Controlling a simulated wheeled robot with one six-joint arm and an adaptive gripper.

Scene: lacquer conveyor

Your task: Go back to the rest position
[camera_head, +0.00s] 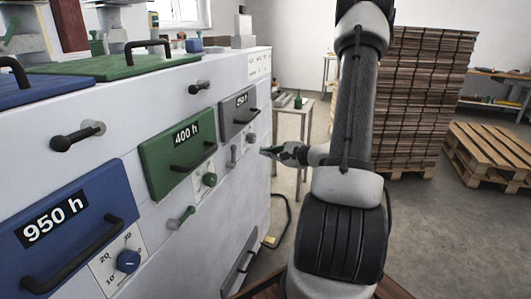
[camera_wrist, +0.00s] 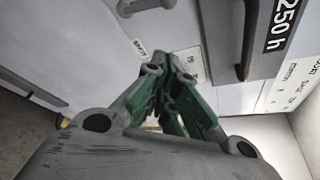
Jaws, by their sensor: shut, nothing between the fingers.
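My gripper (camera_head: 266,152) is shut and empty in the head view, held out to the left toward the front of the white machine (camera_head: 222,208). In the wrist view my gripper (camera_wrist: 168,62) shows its green fingers together, with the machine front behind them. The fingers point near the grey "250 h" panel (camera_head: 237,112) and its lower lever. I cannot tell whether the fingertips touch the machine front.
The machine carries a green "400 h" drawer (camera_head: 165,155) and a blue "950 h" drawer (camera_head: 105,215), with handles and knobs sticking out. A small table (camera_head: 294,112) stands behind my arm. A tall board stack (camera_head: 425,95) and an empty pallet (camera_head: 490,155) stand right, with open floor in front.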

